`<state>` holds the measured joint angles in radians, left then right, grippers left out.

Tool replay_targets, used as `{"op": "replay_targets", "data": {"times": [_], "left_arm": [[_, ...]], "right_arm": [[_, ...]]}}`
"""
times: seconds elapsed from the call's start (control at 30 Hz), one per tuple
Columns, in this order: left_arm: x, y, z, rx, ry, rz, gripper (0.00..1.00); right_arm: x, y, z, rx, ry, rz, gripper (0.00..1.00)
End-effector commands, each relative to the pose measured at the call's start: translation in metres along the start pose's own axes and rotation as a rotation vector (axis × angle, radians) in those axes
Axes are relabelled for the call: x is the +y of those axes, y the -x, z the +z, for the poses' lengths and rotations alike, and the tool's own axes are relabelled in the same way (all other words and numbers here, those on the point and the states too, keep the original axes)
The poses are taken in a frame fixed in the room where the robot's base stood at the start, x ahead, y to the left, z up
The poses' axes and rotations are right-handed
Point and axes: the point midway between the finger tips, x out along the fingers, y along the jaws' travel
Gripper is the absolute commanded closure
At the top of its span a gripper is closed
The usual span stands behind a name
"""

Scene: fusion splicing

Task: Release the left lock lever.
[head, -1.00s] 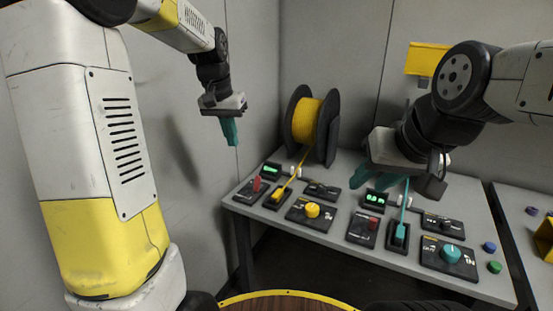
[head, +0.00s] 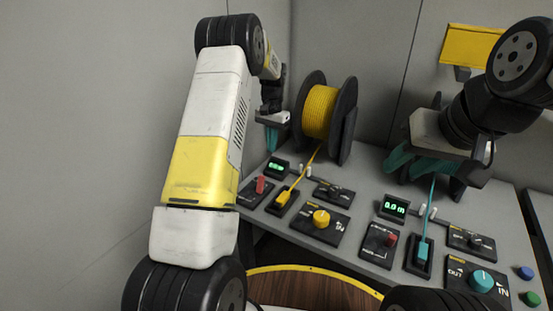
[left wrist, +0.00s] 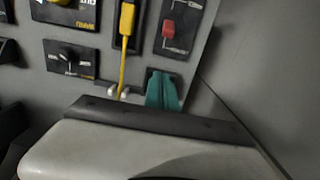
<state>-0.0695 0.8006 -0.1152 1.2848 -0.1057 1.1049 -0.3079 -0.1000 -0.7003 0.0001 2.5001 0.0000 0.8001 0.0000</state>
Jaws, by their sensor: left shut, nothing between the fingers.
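The left lock lever is the red lever (head: 260,185) on a small black panel at the left end of the bench. It stands up from its panel and shows in the left wrist view (left wrist: 168,28) too. My left gripper (head: 271,138) is shut and empty, behind and above the lever in the head view. In the left wrist view its teal fingertips (left wrist: 163,88) are together, below the red lever and apart from it. My right gripper (head: 418,165) is over the right part of the bench, by the teal cable; its finger gap is unclear.
A yellow cable (head: 300,176) runs from the yellow spool (head: 320,112) into a black holder beside the lever. A lit display (head: 278,168) stands behind the lever. A yellow knob (head: 321,218), a second red lever (head: 391,240) and a teal knob (head: 482,281) sit further right.

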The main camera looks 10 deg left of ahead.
Motion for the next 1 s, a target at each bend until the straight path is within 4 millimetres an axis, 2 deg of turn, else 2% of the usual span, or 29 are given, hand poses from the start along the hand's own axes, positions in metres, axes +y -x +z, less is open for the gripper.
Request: {"op": "replay_targets", "data": {"times": [0.27,0.37,0.73,1.0], "left_arm": [[0.0,-0.009,0.0,-0.001,0.0,0.001,1.0],[0.001,-0.024,0.001,-0.003,0.0,0.001,1.0],[0.0,-0.101,0.001,-0.003,0.0,0.001,1.0],[0.0,-0.088,0.032,0.001,0.001,0.0,1.0]], "right_arm": [[0.0,0.0,0.0,0.0,0.0,0.0,0.64],[0.0,0.0,0.0,0.0,0.0,0.0,0.64],[0.0,0.0,0.0,0.0,0.0,0.0,0.64],[0.0,0.0,0.0,0.0,0.0,0.0,0.64]]}}
